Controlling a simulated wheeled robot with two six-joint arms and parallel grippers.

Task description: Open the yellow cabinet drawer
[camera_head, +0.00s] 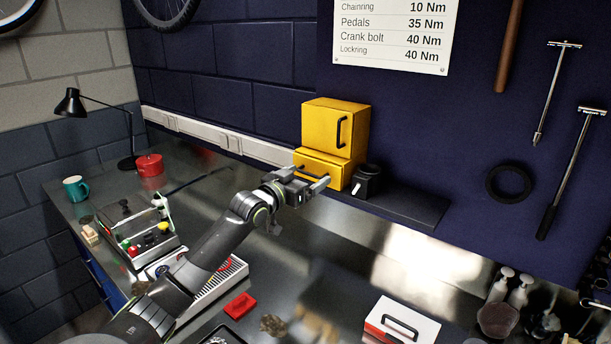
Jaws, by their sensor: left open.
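The yellow cabinet (321,128) stands at the back of the bench against the wall. It has an upper door with a black upright handle (341,131). Below it is the yellow drawer (319,167), whose dark handle (308,172) is partly hidden by my gripper. I cannot tell whether the drawer is fully shut. My left gripper (318,182) is open in front of the drawer, close to its handle. I cannot tell whether it touches the handle. My right gripper is not in view.
A red pot (149,165), a teal mug (76,188) and a black lamp (131,140) stand at the left. A red-and-white box (402,321) and a red tray (240,306) lie nearer.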

